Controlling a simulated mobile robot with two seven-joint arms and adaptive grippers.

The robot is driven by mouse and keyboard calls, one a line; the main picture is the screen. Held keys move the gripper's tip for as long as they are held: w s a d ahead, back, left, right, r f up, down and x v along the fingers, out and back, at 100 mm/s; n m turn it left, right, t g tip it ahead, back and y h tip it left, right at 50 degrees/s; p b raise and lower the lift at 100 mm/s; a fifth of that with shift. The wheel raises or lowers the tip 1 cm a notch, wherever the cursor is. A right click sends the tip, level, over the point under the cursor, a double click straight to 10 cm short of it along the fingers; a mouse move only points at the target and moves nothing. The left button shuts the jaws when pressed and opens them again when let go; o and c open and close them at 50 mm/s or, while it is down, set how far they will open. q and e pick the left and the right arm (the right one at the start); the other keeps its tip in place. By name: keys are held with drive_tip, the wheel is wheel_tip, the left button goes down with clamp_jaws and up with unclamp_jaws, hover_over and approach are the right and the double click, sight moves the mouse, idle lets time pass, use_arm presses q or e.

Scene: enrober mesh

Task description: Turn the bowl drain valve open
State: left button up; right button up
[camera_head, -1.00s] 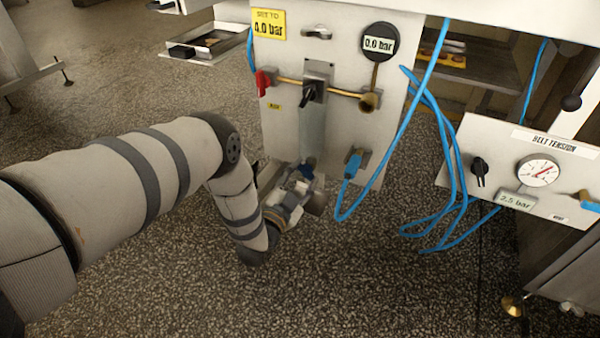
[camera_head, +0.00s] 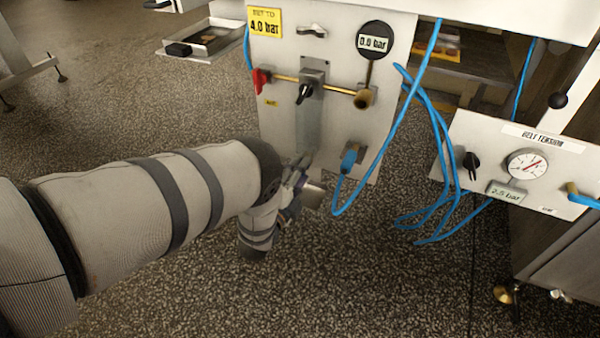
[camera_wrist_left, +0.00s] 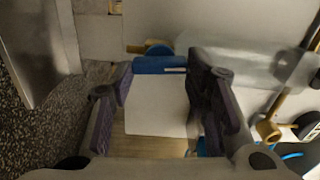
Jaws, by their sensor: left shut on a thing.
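The clear bowl (camera_head: 308,130) hangs below the dark regulator knob (camera_head: 305,92) on the white panel. In the left wrist view the bowl (camera_wrist_left: 250,66) lies to the right, partly behind a finger. My left gripper (camera_head: 297,172) is at the lower end of the bowl. In the left wrist view its two fingers (camera_wrist_left: 160,80) close on a blue piece, which I take as the drain valve handle (camera_wrist_left: 158,65). The handle spans between the fingertips. In the head view the gripper hides it. My right gripper is not in view.
A blue fitting with a hose (camera_head: 349,158) is just right of the gripper. A red handle (camera_head: 260,80) and a 0.0 bar gauge (camera_head: 374,42) are higher on the panel. A belt tension panel (camera_head: 520,165) stands at the right. The floor below is open.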

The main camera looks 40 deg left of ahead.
use_arm(q)
drive_tip(key=shift+s+a+f+m, duration=0.1)
drive_tip(key=shift+a+m, duration=0.05)
drive_tip(key=shift+m, duration=0.35)
idle(0.3)
drive_tip(key=o, duration=1.2)
drive_tip(key=shift+c, duration=0.2)
drive_tip(key=v, duration=1.2)
